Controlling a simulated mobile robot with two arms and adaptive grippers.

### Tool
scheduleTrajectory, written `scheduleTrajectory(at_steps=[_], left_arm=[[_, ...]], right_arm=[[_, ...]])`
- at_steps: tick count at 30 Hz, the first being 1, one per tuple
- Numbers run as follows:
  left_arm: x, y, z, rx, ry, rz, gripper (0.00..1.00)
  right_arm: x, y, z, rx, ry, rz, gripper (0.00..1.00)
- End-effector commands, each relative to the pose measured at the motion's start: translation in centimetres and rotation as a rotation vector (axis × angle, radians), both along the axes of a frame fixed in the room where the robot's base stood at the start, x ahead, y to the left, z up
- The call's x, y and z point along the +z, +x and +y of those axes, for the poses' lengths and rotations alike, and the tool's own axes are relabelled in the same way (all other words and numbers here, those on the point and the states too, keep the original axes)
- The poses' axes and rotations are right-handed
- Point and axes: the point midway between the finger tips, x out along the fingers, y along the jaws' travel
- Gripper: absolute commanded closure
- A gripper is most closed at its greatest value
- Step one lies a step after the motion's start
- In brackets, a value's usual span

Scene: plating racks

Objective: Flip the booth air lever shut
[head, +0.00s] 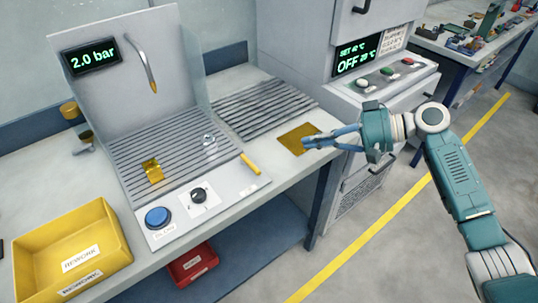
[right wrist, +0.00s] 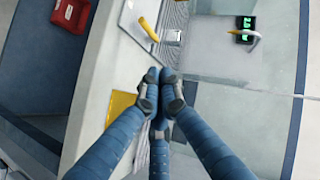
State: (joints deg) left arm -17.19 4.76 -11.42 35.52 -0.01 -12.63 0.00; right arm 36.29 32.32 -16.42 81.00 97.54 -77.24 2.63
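The booth air lever (head: 250,164) is a short yellow handle at the right end of the grey booth's front panel. It also shows in the right wrist view (right wrist: 149,30), ahead of my fingertips and apart from them. The booth display (head: 91,56) reads 2.0 bar. My right gripper (head: 306,141) is to the right of the lever, over the bench near a flat gold square (head: 291,134). Its blue fingers come together at the tips in the right wrist view (right wrist: 160,88), with nothing seen between them. My left gripper is not in view.
The booth panel bears a blue button (head: 157,217) and a black knob (head: 198,196). A gold block (head: 153,172) and a small metal part (head: 210,141) lie on the slats. A yellow rework bin (head: 112,232) stands left. An oven (head: 340,100) reading OFF stands behind my right gripper.

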Motion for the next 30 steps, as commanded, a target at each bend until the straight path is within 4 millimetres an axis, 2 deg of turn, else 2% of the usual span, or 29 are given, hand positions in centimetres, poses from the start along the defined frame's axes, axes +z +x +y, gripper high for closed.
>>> scheduleTrajectory(at_steps=[7, 18, 22, 30], left_arm=[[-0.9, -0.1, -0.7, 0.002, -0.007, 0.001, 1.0], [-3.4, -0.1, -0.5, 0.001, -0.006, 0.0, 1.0], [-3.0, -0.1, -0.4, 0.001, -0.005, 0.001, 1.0], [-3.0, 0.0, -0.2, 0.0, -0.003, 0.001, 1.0]], right_arm=[[-1.3, 0.5, 2.4, 0.003, 0.002, 0.001, 1.0], [-4.4, 2.4, 9.4, 0.002, 0.002, 0.0, 1.0], [-5.3, 1.2, 10.5, 0.0, 0.0, 0.001, 1.0], [-6.2, 0.4, 11.6, -0.001, 0.001, 0.0, 1.0]])
